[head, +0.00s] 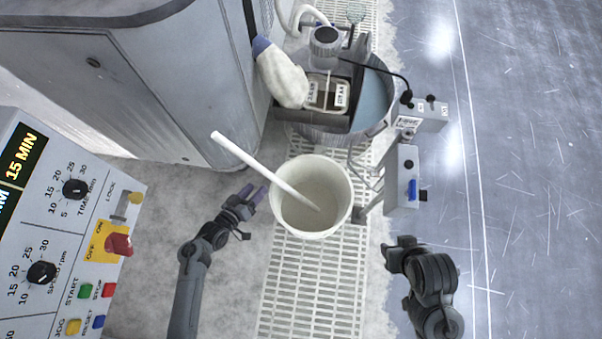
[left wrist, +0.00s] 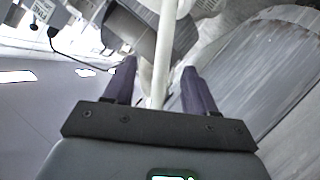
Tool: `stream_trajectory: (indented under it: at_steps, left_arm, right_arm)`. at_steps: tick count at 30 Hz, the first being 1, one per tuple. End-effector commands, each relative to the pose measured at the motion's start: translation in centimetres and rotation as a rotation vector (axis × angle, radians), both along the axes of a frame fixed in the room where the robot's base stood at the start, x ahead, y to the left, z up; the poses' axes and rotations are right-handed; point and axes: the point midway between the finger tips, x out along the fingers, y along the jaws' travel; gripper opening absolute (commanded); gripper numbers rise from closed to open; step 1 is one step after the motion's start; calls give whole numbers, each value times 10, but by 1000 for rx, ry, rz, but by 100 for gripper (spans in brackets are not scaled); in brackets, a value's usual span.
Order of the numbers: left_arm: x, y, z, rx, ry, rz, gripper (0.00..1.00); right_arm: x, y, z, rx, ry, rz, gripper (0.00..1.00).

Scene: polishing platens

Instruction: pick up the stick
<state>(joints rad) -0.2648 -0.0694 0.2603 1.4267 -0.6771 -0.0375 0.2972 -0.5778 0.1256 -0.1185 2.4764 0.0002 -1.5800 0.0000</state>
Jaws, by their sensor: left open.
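The stick (head: 240,154) is a long white rod. It leans on the rim of a white bucket (head: 312,232), with its lower end inside and its upper end sticking out to the upper left. My left gripper (head: 254,197) is open beside the bucket's left wall, just below the stick in the head view. In the left wrist view the stick (left wrist: 166,45) shows between the two spread purple fingers of the left gripper (left wrist: 160,80), with gaps on both sides. My right arm is at the lower right, and its jaws cannot be made out.
The bucket stands on a pale slotted floor grating (head: 307,297). Behind it is a round machine basin (head: 373,98) with a white cloth-like bundle (head: 281,78). A control panel (head: 60,235) stands at the left. Grey boxes (head: 403,178) are right of the bucket.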

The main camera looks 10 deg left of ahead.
Motion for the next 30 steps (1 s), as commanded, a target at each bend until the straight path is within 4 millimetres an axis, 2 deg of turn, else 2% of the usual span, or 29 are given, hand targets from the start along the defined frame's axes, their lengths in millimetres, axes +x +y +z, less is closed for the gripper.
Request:
stream_trajectory:
  at_steps: [1, 9, 15, 23, 30]
  left_arm:
    - [2, -2, -11, -18, -5, 5, 56]
    - [27, -14, -25, -47, -16, 13, 56]
    - [47, -23, -32, -43, -15, 13, 56]
    - [55, -28, -34, -43, -14, 13, 56]
    - [75, -37, -44, -44, -16, 13, 56]
  right_arm:
    - [0, 0, -9, 1, -1, -1, 43]
    - [0, 3, -28, 10, -2, -4, 43]
    - [-1, 4, -39, 13, -1, -5, 43]
    - [-1, 3, -45, 10, -2, -3, 43]
    - [-1, 1, -69, 2, -1, 2, 43]
